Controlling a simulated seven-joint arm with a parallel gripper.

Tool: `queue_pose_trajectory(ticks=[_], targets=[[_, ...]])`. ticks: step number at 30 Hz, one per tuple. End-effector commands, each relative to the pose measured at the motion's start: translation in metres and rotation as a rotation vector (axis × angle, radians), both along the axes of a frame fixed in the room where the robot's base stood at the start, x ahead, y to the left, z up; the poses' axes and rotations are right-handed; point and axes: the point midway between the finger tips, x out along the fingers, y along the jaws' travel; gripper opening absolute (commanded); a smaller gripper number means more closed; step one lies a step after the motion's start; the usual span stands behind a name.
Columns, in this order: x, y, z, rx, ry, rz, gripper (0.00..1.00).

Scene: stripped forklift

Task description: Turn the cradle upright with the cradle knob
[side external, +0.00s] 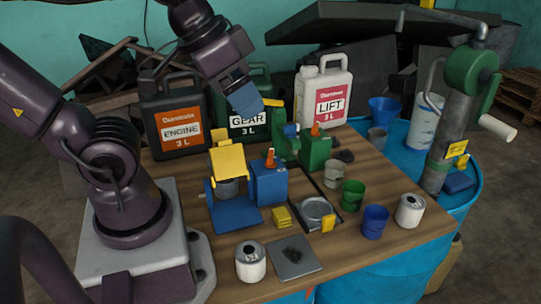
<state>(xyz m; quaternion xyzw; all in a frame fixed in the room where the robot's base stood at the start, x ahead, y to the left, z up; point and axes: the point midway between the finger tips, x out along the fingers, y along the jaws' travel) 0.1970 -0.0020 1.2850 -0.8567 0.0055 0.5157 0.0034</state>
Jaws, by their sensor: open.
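My gripper (258,106) hangs above the back of the wooden bench, in front of the GEAR can. It has a blue body and yellow finger parts, is open, and I see nothing held in it. A yellow tilted block (228,162), which looks like the cradle, sits above a blue base plate (236,216) with a grey cup-like part (228,187) under it. My gripper is above and to the right of this block, clear of it. I cannot make out for certain which part is the cradle knob.
A blue block (268,186) and a green block (316,153), each with an orange top, stand to the right. ENGINE (175,115), GEAR (250,90) and LIFT (324,92) cans line the back. Cups, cans and a round grey dish (317,211) crowd the front right.

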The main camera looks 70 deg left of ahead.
Motion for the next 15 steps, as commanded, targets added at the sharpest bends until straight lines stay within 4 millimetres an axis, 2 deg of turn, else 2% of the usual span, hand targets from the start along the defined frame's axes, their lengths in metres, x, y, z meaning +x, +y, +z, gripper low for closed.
queue_pose_trajectory(ticks=[5,8,11,15], targets=[[0.013,-0.001,-0.027,-0.064,0.152,-0.01,0.68],[0.027,0.007,-0.049,-0.156,0.282,0.077,0.68],[0.041,0.019,-0.071,-0.255,0.412,0.284,0.68],[0.059,0.046,-0.103,-0.34,0.552,0.702,0.68]])
